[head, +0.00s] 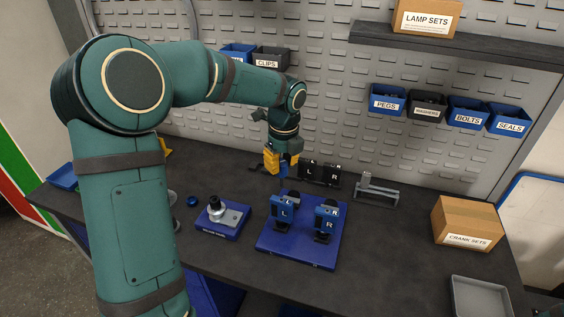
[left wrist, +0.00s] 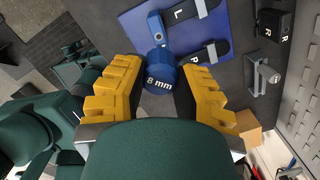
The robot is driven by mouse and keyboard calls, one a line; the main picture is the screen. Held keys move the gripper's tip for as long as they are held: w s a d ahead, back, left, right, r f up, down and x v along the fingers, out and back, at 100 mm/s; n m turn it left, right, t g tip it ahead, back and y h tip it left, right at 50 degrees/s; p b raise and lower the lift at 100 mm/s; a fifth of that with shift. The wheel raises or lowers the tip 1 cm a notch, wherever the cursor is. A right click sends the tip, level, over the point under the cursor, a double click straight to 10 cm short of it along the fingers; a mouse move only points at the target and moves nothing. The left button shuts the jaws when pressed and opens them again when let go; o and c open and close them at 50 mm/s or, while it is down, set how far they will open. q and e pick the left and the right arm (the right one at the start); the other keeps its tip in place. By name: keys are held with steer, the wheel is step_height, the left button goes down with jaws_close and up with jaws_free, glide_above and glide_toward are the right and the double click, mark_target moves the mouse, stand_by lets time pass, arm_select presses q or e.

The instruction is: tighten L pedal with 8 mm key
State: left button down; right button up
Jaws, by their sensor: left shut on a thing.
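My left gripper (head: 282,160) has yellow fingers and is shut on the blue 8 mm key (left wrist: 160,78), whose round end reads "8 mm" in the left wrist view. In the head view the key (head: 284,171) points down above the L pedal (head: 284,207), a blue and black part on the blue board (head: 284,250). I cannot tell whether the key's tip touches the pedal. The R pedal (head: 326,218) stands to its right on the same board. The left wrist view also shows the gripper (left wrist: 160,95) close up. My right gripper is not in view.
Black blocks marked L and R (head: 320,173) stand behind the board, with a grey metal stand (head: 376,190) to their right. A blue-based fixture (head: 222,217) is left of the board. A crank sets box (head: 467,222) and grey tray (head: 480,295) are at right.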

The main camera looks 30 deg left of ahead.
mark_target(282, 178)
arm_select(q)
steer(key=shift+f+b, duration=1.1)
steer(key=shift+f, duration=0.9)
steer(key=shift+f, duration=0.55)
stand_by(0.5)
steer(key=c, duration=1.6)
jaws_free()
jaws_close()
